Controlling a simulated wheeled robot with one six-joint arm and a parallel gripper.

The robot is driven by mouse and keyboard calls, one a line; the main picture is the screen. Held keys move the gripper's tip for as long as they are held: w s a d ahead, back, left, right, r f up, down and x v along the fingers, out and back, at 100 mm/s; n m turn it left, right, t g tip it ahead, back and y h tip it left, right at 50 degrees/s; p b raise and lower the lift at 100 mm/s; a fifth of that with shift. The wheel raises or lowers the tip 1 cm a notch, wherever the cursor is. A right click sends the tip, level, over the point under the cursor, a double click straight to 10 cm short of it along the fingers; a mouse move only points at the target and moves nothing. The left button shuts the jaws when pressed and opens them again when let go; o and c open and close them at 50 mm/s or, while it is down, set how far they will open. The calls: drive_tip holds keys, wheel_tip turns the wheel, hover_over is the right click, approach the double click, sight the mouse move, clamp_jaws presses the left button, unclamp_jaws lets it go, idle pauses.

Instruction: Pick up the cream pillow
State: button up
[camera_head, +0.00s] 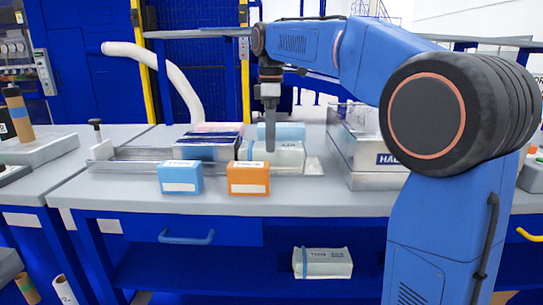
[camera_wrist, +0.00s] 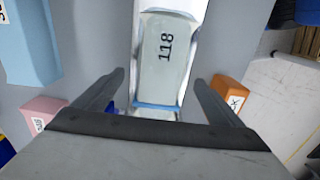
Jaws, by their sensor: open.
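A pale cream-to-greenish pillow (camera_head: 290,154) with a blue band lies on the workbench in the head view, partly hidden by my gripper (camera_head: 270,149). The pillow also fills the middle of the wrist view (camera_wrist: 165,60), where it is marked 118. My gripper points down in front of it in the head view. In the wrist view its two fingers (camera_wrist: 159,78) are spread, one on each side of the pillow, with nothing clamped between them. I cannot tell how high the fingertips are above the pillow.
A light blue box (camera_head: 180,177) and an orange box (camera_head: 248,178) stand at the bench's front edge. A metal case (camera_head: 370,150) stands to the right. Another pale banded block (camera_head: 323,263) lies on the lower shelf. A pink block (camera_wrist: 43,110) is left in the wrist view.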

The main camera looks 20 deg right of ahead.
sight(272, 155)
drive_tip(key=shift+f, duration=2.5)
drive_tip(key=c, duration=1.1)
